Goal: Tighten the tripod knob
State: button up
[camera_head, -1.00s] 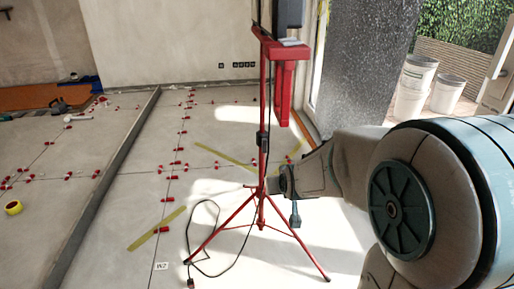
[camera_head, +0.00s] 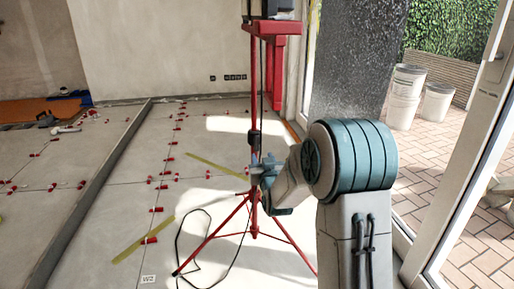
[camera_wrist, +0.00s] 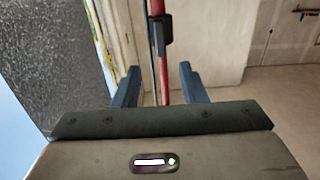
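The red tripod (camera_head: 255,190) stands upright on the tiled floor, its legs spread. A dark clamp, seemingly the knob's collar (camera_head: 254,138), sits on its pole; it also shows in the wrist view (camera_wrist: 160,35). The knob's own shape is too small to tell. My gripper (camera_head: 262,166) is at the pole, just below the collar. In the wrist view my gripper (camera_wrist: 156,85) has its two blue fingers apart, with the red pole (camera_wrist: 163,85) showing between them. I cannot tell whether the pole lies fully within the fingers. The fingers touch nothing that I can see.
A black cable (camera_head: 190,225) hangs along the pole and loops on the floor. Red levelling clips (camera_head: 150,240) dot the tile joints. A long grey bar (camera_head: 95,190) lies at left. White buckets (camera_head: 404,95) stand outside the open door.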

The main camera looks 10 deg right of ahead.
aim_at(257, 143)
jog(key=w+b, duration=0.2)
jog(key=w, duration=0.8)
jog(key=shift+w, duration=0.35)
grip_shut()
